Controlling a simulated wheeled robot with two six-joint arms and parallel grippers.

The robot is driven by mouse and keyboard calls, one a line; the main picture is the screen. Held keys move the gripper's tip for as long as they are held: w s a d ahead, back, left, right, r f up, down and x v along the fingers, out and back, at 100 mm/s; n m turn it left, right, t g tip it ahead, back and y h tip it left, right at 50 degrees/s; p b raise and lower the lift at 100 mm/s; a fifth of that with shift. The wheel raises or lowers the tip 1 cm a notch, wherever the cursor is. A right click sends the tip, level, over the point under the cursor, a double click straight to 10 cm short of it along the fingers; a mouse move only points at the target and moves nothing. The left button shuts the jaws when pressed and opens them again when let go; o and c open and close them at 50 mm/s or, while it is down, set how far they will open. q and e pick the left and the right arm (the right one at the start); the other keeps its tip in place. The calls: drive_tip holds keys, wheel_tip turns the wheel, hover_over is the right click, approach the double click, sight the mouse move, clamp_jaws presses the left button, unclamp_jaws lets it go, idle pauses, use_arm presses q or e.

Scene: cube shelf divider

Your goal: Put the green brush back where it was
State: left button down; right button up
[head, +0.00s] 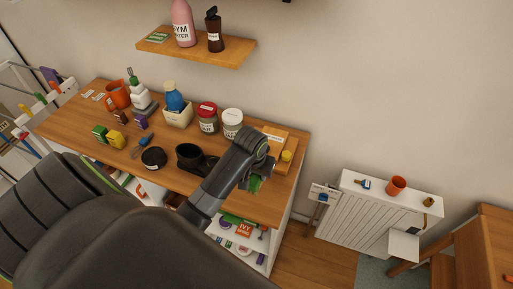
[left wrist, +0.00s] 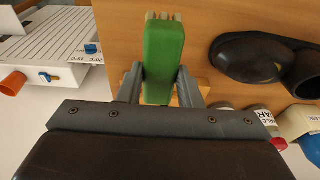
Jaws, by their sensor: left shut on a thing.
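The green brush (left wrist: 163,50) is a green block with pale bristles at its far end in the left wrist view. My left gripper (left wrist: 160,84) is shut on it, with one finger on each side. In the head view, my left gripper (head: 259,174) is over the right part of the wooden desk, and a bit of the green brush (head: 254,184) shows below it. The arm hides part of the desk, and I cannot tell whether the brush touches the top. My right gripper is not in view.
The wooden desk (head: 235,206) holds a black mug (head: 188,153), a round black item (head: 153,157), jars along the back and a wooden stand (head: 293,139) near its right end. A wall shelf (head: 227,54) hangs above. A white radiator (head: 360,218) stands right.

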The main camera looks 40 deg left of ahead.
use_arm(q)
wheel_tip(320, 180, down, 4)
drive_tip(key=shift+a+f+b, duration=0.1)
drive_tip(key=shift+f+b, duration=0.15)
drive_tip(key=shift+b, duration=0.6)
drive_tip(key=shift+f, duration=0.75)
drive_tip(key=shift+f+b, duration=0.4)
drive_tip(key=shift+f, duration=0.05)
drive_tip(key=shift+f, duration=0.1)
drive_tip(key=shift+f, duration=0.3)
drive_tip(key=c, duration=1.3)
unclamp_jaws()
drive_tip(key=shift+c, duration=0.2)
drive_tip(key=o, duration=0.6)
